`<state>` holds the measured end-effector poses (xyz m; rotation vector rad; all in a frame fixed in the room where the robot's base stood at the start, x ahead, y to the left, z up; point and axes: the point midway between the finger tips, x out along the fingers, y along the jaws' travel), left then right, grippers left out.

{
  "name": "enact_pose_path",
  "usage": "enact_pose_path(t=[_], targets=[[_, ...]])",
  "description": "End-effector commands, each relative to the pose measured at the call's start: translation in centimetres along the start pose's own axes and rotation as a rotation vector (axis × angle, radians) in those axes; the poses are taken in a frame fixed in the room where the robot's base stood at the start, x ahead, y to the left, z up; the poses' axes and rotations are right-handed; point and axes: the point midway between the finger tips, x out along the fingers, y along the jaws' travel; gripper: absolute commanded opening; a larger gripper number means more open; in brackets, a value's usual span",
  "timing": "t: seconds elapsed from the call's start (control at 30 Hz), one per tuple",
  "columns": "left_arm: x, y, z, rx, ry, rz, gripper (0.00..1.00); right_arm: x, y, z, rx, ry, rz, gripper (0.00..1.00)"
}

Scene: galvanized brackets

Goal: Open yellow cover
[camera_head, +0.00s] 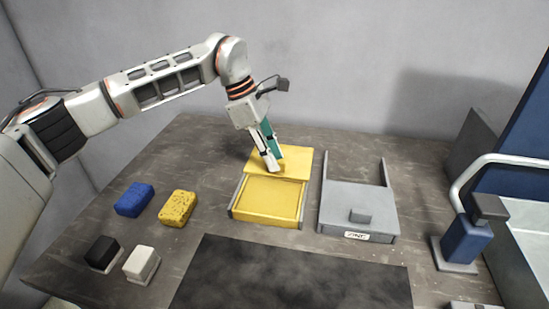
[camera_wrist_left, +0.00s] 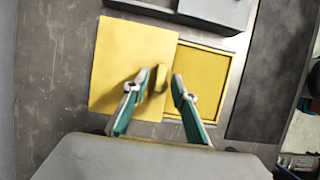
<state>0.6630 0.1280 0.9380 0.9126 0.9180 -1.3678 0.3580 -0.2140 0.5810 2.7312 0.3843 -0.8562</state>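The yellow cover (camera_head: 296,163) sits toward the back of its yellow box (camera_head: 268,199), and the front of the box is uncovered, showing a yellow inside. In the left wrist view the yellow cover (camera_wrist_left: 118,58) lies left of the exposed yellow inside (camera_wrist_left: 205,78). A small yellow handle (camera_wrist_left: 159,78) stands on the cover. My left gripper (camera_head: 272,158) is over the cover at this handle. In the wrist view its fingers (camera_wrist_left: 155,84) are apart, one on each side of the handle, with gaps visible. My right gripper is out of view.
A grey box with a labelled grey cover (camera_head: 345,196) stands right of the yellow box. A blue sponge (camera_head: 134,200), a yellow sponge (camera_head: 178,208), and black (camera_head: 102,252) and white (camera_head: 141,262) blocks lie left. A dark mat (camera_head: 290,278) lies in front. A blue-grey fixture (camera_head: 466,240) stands right.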

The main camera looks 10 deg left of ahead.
Motion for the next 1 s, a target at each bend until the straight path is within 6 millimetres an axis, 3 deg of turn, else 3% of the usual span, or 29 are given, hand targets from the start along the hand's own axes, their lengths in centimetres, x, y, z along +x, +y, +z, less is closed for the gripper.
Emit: enact_pose_path(t=[0.3,0.5,0.7,1.0], targets=[[-6.6,0.1,0.0,0.0,0.001,0.007,0.26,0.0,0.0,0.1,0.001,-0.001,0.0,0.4],[-9.6,0.1,0.0,-0.001,0.001,0.004,0.26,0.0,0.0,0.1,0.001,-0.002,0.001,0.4],[-10.8,0.0,0.0,0.0,0.0,0.002,0.26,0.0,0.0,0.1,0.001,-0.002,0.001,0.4],[-10.9,0.0,0.0,0.0,0.0,0.001,0.26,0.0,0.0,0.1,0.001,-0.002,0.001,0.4]])
